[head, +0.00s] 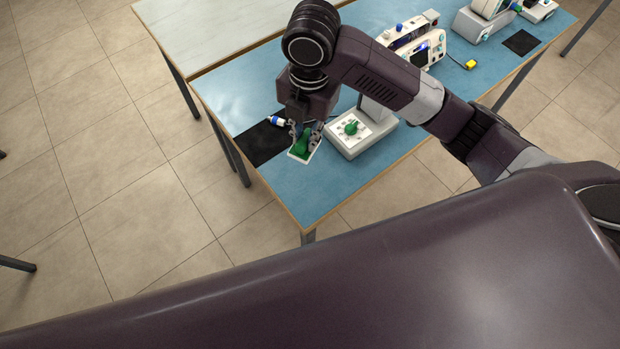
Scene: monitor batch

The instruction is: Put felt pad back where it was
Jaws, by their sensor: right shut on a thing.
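My right gripper (306,137) points down over the near left part of the blue table and is shut on the green handle of a flat white pad (302,156). This pad looks like the felt pad, but I cannot be sure of its material. It is at the right edge of a black mat (261,143); I cannot tell whether it touches the table. My left gripper is not in view.
A grey device (362,134) with a white plate and green knob stands just right of the gripper. A small blue-and-white bottle (277,121) lies by the mat. A white monitor (417,50) and another black mat (520,41) are farther back. The front corner is clear.

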